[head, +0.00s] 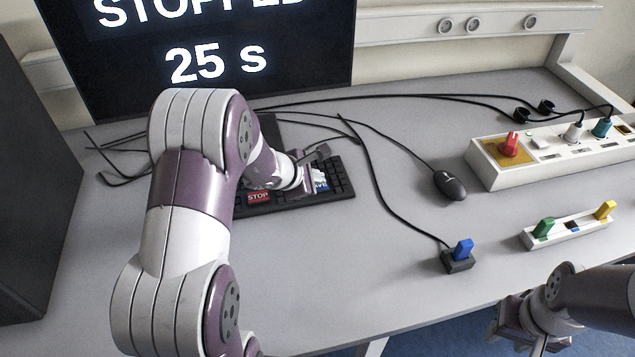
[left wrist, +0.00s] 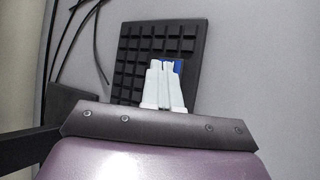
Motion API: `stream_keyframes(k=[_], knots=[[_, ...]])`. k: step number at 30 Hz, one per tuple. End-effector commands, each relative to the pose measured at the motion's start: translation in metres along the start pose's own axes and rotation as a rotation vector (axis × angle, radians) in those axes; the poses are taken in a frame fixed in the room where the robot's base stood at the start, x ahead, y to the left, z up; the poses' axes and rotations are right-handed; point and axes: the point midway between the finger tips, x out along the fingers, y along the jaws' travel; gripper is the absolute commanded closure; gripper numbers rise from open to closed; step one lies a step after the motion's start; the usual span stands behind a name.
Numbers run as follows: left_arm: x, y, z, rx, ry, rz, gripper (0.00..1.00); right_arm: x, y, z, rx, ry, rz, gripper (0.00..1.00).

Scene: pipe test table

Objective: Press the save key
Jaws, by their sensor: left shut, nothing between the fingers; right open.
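A black keyboard (head: 338,188) lies on the table below the monitor. It has a red key marked STOP (head: 258,197) and a blue key (head: 321,186), whose lettering is partly covered and which I take for the save key. My left gripper (head: 318,178) is shut and empty, with its white fingertips over the blue key. In the left wrist view the keyboard (left wrist: 184,38) lies beyond the shut fingers (left wrist: 162,68), and a bit of the blue key (left wrist: 178,66) shows beside their tips. I cannot tell whether they touch it. My right gripper (head: 520,325) is open, off the table's front edge.
The monitor (head: 110,60) reads STOPPED and 25 s. A mouse (head: 450,185) lies right of the keyboard. A blue plug in a black block (head: 458,262), a small white strip (head: 570,231) and a larger socket box (head: 550,162) stand at right. The front middle of the table is clear.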

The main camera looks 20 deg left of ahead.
Motion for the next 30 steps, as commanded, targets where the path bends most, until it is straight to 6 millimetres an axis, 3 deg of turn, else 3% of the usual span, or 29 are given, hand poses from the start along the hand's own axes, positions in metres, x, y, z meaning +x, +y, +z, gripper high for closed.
stream_keyframes(k=[1, 30], knots=[[0.0113, -0.0082, -0.0082, 0.0, 0.0, 0.0, 1.0, 0.0162, 0.0, 0.0019, 0.0, 0.0, 0.0, 0.57], [0.0045, -0.0032, -0.0033, 0.0, 0.0, 0.0, 1.0, 0.0116, 0.0, 0.0014, 0.0, 0.0, 0.0, 0.57]])
